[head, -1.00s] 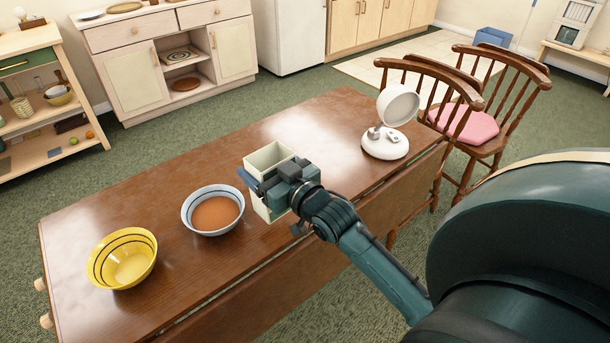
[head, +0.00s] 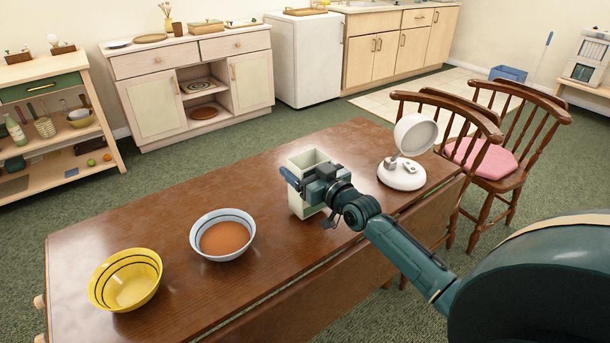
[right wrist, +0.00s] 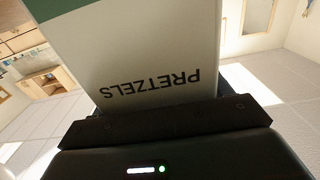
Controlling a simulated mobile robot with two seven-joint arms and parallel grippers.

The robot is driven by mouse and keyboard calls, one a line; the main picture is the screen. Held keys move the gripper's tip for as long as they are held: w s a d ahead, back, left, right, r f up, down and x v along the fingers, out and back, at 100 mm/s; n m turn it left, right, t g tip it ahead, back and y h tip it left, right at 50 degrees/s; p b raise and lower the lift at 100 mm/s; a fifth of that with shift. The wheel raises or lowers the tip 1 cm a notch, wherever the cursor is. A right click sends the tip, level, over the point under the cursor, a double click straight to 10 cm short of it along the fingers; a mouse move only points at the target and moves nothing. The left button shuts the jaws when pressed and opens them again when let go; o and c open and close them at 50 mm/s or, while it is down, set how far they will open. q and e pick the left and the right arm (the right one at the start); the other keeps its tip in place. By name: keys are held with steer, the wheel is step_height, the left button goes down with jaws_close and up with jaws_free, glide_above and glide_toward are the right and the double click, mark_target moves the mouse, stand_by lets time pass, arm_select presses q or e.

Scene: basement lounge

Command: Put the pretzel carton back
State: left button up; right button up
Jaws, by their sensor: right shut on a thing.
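The pretzel carton (head: 308,163) is a pale cream box with an open top, over the wooden table in the head view. My right gripper (head: 312,184) is shut on it from the near right side. The right wrist view shows the carton (right wrist: 150,50) close up, with the word PRETZELS upside down and a green band at the top left. I cannot tell whether the carton's base touches the table. My left gripper is not in view.
Two wooden chairs (head: 500,150) stand at the right. A cabinet (head: 195,85) and a shelf unit (head: 50,130) stand behind.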

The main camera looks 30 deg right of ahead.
steer(key=shift+f, duration=0.7)
steer(key=o, duration=1)
steer(key=shift+o, duration=0.2)
steer(key=shift+s+r, duration=0.1)
steer(key=s+p, duration=0.1)
steer(key=s, duration=1.1)
steer(key=s+a+f+g, duration=0.1)
steer(key=s+a+f, duration=0.1)
steer(key=a+f, duration=0.1)
steer(key=s+a+f+g+y, duration=0.1)
steer(key=s+a+f, duration=0.2)
steer(key=a, duration=0.2)
steer(key=s+a+f+g+y, duration=0.1)
steer(key=s+a+f, duration=0.2)
steer(key=a, duration=0.2)
steer(key=shift+s+f+n+g, duration=0.2)
steer(key=shift+n+g, duration=0.1)
steer(key=shift+n, duration=0.1)
steer(key=s+a+f+g+y, duration=0.1)
steer(key=s+a+g, duration=0.1)
steer(key=s+a, duration=0.6)
steer(key=shift+a+f+g, duration=0.4)
steer(key=shift+a, duration=0.65)
